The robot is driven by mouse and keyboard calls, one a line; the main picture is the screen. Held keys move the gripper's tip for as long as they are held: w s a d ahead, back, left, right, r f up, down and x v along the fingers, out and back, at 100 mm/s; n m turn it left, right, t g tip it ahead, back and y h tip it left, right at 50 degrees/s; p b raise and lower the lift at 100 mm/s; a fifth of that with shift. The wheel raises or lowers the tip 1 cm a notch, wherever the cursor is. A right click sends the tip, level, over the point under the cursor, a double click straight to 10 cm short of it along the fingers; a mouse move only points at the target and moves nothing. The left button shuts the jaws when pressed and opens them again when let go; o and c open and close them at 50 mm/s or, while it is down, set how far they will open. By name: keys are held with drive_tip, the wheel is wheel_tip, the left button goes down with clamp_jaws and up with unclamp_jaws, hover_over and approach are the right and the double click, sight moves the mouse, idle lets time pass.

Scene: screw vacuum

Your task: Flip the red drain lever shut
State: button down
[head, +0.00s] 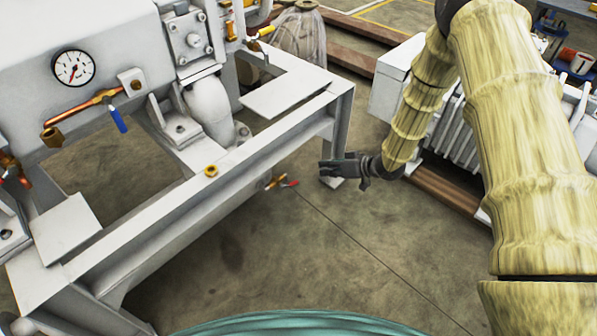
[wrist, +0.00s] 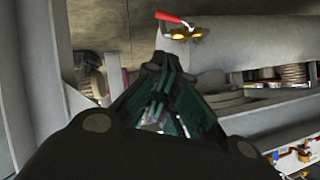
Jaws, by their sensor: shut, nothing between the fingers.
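The red drain lever (head: 289,184) sits on a small brass valve (head: 272,182) low beneath the front beam of the white frame in the head view. In the wrist view the red lever (wrist: 174,19) shows at the top, above the brass valve (wrist: 186,34) at the end of a grey cylinder. My gripper (head: 326,172) is to the right of the lever in the head view, apart from it, near the foot of the frame leg. In the wrist view my gripper (wrist: 163,62) is shut and empty, its fingertips just below the valve.
The white machine frame (head: 215,165) stands left and above, with its right leg (head: 340,125) close to my gripper. A blue-handled valve (head: 117,115) and a gauge (head: 73,67) are on the machine. A grey finned unit (head: 398,80) stands behind my arm. The floor (head: 330,250) in front is clear.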

sight(290, 184)
drive_tip(key=shift+w+r, duration=0.15)
drive_tip(key=shift+r, duration=0.05)
drive_tip(key=s+f+b+x, duration=0.1)
drive_tip(key=f+b+x, duration=0.1)
drive_tip(key=b+x, duration=0.6)
drive_tip(key=shift+s+f+x, duration=0.25)
drive_tip(key=shift+s+x, duration=0.05)
drive_tip(key=shift+x, duration=1.85)
drive_tip(key=shift+d, duration=0.2)
drive_tip(key=shift+p, duration=0.4)
